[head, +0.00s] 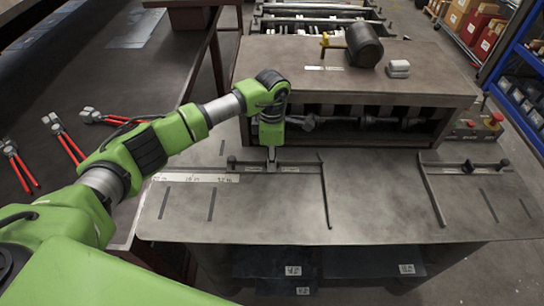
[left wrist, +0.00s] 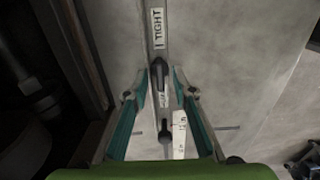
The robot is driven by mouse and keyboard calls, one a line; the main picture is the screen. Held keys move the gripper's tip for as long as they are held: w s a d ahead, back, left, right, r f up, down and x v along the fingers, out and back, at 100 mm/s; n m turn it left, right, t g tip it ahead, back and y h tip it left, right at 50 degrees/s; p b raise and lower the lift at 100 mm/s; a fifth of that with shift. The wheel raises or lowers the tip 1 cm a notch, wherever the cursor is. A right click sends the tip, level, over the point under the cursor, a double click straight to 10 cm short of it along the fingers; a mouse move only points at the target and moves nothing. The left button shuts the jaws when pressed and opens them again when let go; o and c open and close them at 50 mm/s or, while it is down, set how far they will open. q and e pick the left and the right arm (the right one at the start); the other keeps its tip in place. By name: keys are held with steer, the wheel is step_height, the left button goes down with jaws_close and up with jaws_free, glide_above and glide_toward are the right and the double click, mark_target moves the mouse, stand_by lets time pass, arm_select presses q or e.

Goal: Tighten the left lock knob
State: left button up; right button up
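The left lock knob (left wrist: 159,76) is a dark, narrow piece on a grey metal bar, below a white label reading TIGHT (left wrist: 157,28), in the left wrist view. My left gripper (left wrist: 162,76) has its two teal-lined fingers apart, one on each side of the knob; I see no clear contact. In the head view my left gripper (head: 271,152) points down over the left stop bar (head: 290,167) on the grey bench, and hides most of the knob. The right stop (head: 465,168) lies farther right. My right gripper is not in view.
A printed scale strip (head: 195,178) lies left of the left stop. Behind is a raised brown-grey housing (head: 350,85) with a mallet (head: 362,46) on top. Red-handled tools (head: 65,140) lie on the dark table at left. The bench between the stops is clear.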

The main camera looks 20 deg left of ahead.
arm_select(q)
steer(key=shift+c, duration=0.8)
jaws_close()
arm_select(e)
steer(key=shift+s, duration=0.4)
arm_select(q)
steer(key=shift+w+f+m+b, duration=0.15)
steer(key=shift+m+b, duration=0.25)
steer(key=shift+b, duration=0.45)
steer(key=m+b, duration=0.8)
steer(key=b, duration=0.2)
steer(key=shift+b, duration=0.35)
steer(key=m+b, duration=0.3)
steer(key=m, duration=0.1)
steer(key=shift+m, duration=0.4)
steer(key=shift+r+m+b, duration=0.15)
steer(key=shift+m+b, duration=0.35)
steer(key=shift+m, duration=0.55)
steer(key=shift+r+m+b, duration=0.15)
steer(key=shift+m+b, duration=0.35)
steer(key=shift+m, duration=0.55)
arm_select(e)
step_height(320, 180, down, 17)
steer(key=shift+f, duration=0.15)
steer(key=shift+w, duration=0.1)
